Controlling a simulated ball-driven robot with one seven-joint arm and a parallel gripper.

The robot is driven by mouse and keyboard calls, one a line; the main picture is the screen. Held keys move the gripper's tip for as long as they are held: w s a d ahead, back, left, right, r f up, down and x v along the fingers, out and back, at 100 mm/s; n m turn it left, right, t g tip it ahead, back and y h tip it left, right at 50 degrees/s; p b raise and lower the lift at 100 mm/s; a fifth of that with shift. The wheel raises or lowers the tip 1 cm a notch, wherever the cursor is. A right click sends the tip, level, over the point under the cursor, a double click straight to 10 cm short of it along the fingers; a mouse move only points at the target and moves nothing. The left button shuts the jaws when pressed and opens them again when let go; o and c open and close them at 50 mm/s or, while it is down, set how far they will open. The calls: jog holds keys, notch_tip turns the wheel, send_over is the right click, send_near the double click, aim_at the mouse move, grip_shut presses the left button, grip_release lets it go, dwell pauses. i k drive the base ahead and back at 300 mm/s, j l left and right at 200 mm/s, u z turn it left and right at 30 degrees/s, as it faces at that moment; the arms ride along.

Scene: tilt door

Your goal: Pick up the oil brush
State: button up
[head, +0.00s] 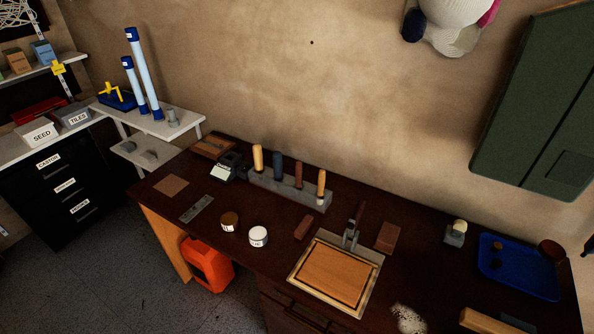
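A grey rack (263,186) stands at the back of the dark workbench (165,208) with several upright handled tools in it. These include a light wooden handle (257,158), a dark grey-blue handle (279,166), a brown handle (298,176) and another light handle (321,184). Their lower ends are hidden in the rack. I cannot tell which of these is the oil brush. My gripper is not in view.
A brown-lidded jar (229,222) and a white jar (258,237) stand in front of the rack. A framed wooden board (334,272) lies right of them, and a blue tray (517,268) is at the right. A green cabinet (545,110) hangs above the bench's right side.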

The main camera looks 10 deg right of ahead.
aim_at(299, 171)
jog(key=i+j+z, duration=0.1)
jog(key=i+j, duration=0.2)
jog(key=i+j+z, duration=0.1)
jog(key=i+j, duration=0.15)
jog(key=j, duration=0.15)
jog(key=i+j+z, duration=0.1)
jog(key=i+j, duration=0.15)
jog(key=j, duration=0.15)
jog(key=i+j+z, duration=0.1)
jog(key=i+j, duration=0.15)
jog(key=j, duration=0.15)
jog(key=i+j+z, duration=0.1)
jog(key=j, duration=0.3)
jog(key=i, duration=0.1)
